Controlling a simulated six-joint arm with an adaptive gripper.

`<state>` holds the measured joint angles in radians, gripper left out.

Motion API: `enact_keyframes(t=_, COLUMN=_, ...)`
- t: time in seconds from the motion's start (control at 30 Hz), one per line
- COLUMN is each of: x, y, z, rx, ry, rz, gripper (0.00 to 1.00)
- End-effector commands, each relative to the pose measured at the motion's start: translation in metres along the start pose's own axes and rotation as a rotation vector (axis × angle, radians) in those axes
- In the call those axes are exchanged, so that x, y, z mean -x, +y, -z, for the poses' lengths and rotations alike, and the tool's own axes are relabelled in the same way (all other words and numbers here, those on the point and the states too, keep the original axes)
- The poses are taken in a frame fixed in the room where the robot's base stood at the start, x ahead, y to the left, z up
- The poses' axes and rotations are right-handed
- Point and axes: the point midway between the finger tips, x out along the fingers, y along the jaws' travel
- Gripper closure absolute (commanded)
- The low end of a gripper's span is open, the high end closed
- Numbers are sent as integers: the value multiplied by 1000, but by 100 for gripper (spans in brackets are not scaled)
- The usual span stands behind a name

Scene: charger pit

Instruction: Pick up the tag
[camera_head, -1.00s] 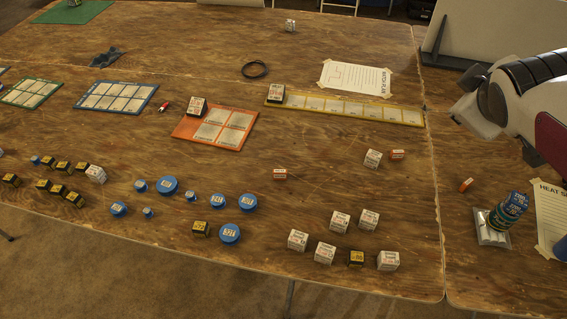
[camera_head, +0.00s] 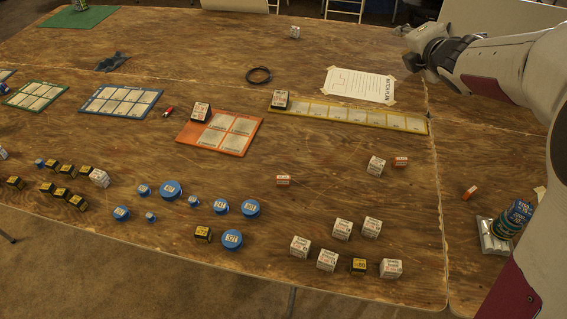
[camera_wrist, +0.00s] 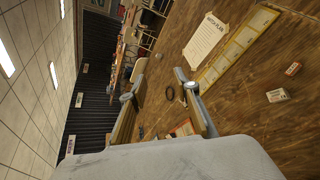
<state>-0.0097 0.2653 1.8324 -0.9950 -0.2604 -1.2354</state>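No item is clearly readable as the tag. A small red-and-white piece (camera_head: 168,111) lies between the blue-edged and orange boards, and may be it. Small orange-and-white boxes lie at the centre (camera_head: 283,180), at the right (camera_head: 400,161) and on the right table section (camera_head: 470,193). My gripper (camera_head: 408,46) is raised at the upper right in the head view, far from all these. In the wrist view my gripper (camera_wrist: 160,70) has its two fingers spread with nothing between them.
An orange board (camera_head: 236,149), a yellow strip (camera_head: 345,117), a taped paper (camera_head: 360,86) and a black ring (camera_head: 259,75) lie on the wooden table. Blue round containers (camera_head: 171,189) and several small boxes (camera_head: 342,229) fill the near side. Batteries (camera_head: 495,243) stand right.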

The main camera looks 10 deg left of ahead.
Motion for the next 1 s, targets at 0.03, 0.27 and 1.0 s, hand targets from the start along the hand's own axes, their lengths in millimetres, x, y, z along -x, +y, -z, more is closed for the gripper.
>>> enact_keyframes(t=0.03, x=-13, y=-1, z=7, rx=55, ry=25, rz=-17, gripper=69)
enact_keyframes(t=0.27, x=-57, y=0, z=43, rx=313, ry=133, rz=-122, gripper=69)
enact_keyframes(t=1.0, x=-133, y=-63, z=210, rx=1019, ry=489, rz=-602, gripper=69)
